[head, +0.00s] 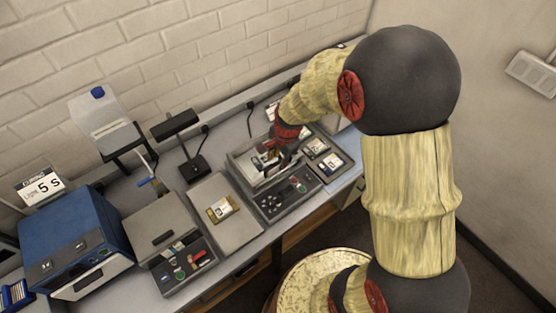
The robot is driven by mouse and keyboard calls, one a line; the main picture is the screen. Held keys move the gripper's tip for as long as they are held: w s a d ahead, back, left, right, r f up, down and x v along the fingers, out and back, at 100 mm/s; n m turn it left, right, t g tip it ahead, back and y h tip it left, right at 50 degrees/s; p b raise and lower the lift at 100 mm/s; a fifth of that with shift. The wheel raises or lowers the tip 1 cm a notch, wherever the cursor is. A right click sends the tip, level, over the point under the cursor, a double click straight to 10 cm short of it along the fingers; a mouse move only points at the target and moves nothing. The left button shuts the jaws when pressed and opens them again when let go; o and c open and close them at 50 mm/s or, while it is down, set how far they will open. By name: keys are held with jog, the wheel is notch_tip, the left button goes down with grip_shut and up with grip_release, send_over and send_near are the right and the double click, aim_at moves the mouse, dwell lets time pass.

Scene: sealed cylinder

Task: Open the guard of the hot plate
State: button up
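My gripper (279,158) is at the end of my arm, low over a grey machine (238,173) at the centre of the bench. This machine has a recessed top with small parts in it and a dark button panel (287,196) in front. My gripper and wrist cover part of the recess. Whether the fingers touch anything, or are open or shut, is too small to tell. A second grey machine (153,219) to the left has a closed-looking top with a dark handle and a button panel. No label shows which machine is the hot plate, and I cannot make out its guard for sure.
A blue machine (70,235) with a "5 S" sign (40,186) stands at the left. A flat grey plate (235,234) bears a small card. A black stand (194,165) and a tilted white panel (103,122) stand behind. Small cards (330,162) lie right of my gripper.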

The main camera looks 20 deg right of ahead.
jog(key=shift+w+f, duration=0.1)
jog(key=shift+f, duration=0.55)
jog(key=c, duration=0.3)
jog(key=c, duration=0.4)
grip_shut()
